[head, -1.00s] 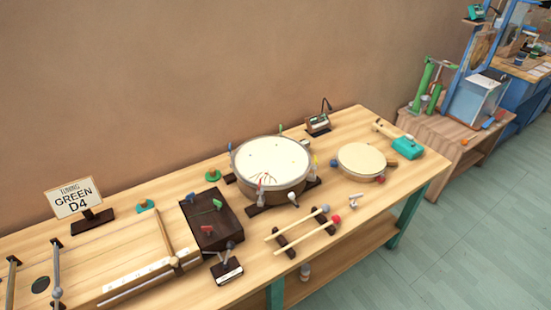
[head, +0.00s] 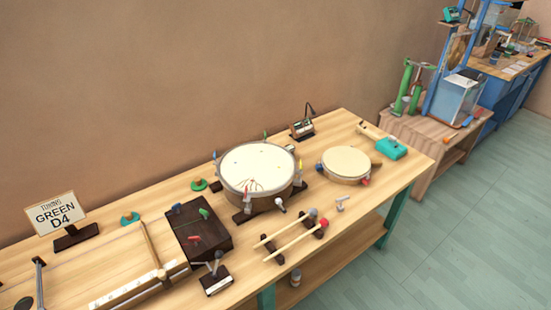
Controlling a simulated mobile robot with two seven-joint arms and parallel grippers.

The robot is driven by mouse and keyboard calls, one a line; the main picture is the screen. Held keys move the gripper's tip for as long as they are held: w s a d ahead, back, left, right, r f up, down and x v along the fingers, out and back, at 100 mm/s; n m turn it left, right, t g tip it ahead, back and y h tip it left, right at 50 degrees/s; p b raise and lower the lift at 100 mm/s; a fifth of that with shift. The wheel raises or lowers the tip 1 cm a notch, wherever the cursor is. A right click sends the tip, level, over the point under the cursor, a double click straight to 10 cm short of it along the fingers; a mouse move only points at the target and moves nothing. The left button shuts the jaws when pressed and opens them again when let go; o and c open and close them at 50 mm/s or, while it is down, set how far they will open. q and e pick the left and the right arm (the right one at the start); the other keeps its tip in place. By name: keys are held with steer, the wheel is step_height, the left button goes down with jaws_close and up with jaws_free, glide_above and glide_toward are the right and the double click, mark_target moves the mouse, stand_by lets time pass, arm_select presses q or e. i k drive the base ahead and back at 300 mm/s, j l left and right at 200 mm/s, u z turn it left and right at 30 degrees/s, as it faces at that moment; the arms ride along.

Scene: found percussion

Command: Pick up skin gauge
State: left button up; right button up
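No thing in the head view is clearly marked as the skin gauge, and I cannot tell which one it is. A small dark stand with grey posts (head: 217,284) is near the front edge. The large drum (head: 258,164) stands on dark feet with coloured pegs around its rim. Neither of my grippers is in view.
Two beaters (head: 289,236) lie on dark rests. A dark box with coloured levers (head: 199,230) and a sign reading "TUNING GREEN D4" (head: 56,214) are to the left. A teal-headed tool (head: 391,148) is at the right end. Open floor (head: 470,220) lies right of the bench.

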mark_target(290, 147)
steer(key=l+u, duration=0.15)
steer(key=u, duration=0.95)
steer(key=l+u, duration=0.9)
steer(key=k+l, duration=0.05)
steer(key=l, duration=0.05)
